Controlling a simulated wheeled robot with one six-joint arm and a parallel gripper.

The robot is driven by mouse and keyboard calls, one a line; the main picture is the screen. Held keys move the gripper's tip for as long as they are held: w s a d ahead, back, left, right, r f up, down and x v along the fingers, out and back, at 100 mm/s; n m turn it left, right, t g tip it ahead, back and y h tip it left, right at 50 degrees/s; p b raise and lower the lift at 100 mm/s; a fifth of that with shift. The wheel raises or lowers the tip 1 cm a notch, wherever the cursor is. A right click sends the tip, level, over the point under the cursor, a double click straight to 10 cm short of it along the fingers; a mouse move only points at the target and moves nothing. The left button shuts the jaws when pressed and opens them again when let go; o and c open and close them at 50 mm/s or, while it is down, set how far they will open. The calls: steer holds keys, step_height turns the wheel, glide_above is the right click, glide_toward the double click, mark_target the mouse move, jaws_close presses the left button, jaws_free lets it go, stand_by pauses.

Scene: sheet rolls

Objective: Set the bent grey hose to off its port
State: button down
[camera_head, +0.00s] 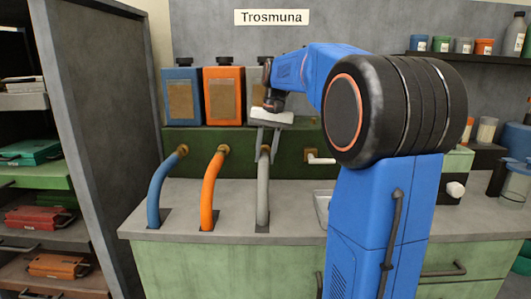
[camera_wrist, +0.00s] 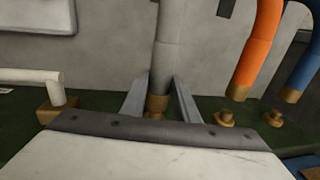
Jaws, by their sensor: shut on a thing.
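The bent grey hose (camera_head: 263,195) rises from the counter towards the green block (camera_head: 200,138), right of the other hoses. It also shows in the wrist view (camera_wrist: 168,50), with a brass collar at its end. My gripper (camera_head: 268,153) is shut on the grey hose near that collar, with one finger on each side in the wrist view (camera_wrist: 161,100). A brass port (camera_wrist: 155,116) shows just beyond the collar. The collar lines up with it, and I cannot tell whether they touch. My fingers partly hide this end in the head view.
An orange hose (camera_head: 208,195) and a blue hose (camera_head: 156,190) stand to the left. A white bent pipe (camera_head: 321,160) on a brass base is close on the right. Blue and orange canisters (camera_head: 223,95) stand above. A shelf rack (camera_head: 40,180) is at far left.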

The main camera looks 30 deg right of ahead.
mark_target(265, 157)
steer(key=shift+s+a, duration=0.45)
steer(key=shift+s, duration=0.2)
steer(key=shift+s+a, duration=0.4)
steer(key=shift+s, duration=0.2)
steer(key=shift+f, duration=0.1)
steer(key=c, duration=1.4)
jaws_free()
steer(key=shift+s, duration=0.1)
steer(key=shift+o, duration=0.2)
step_height(265, 157, up, 17)
steer(key=s+d, duration=0.1)
steer(key=d, duration=0.1)
steer(key=shift+s, duration=0.2)
steer(key=shift+d, duration=0.1)
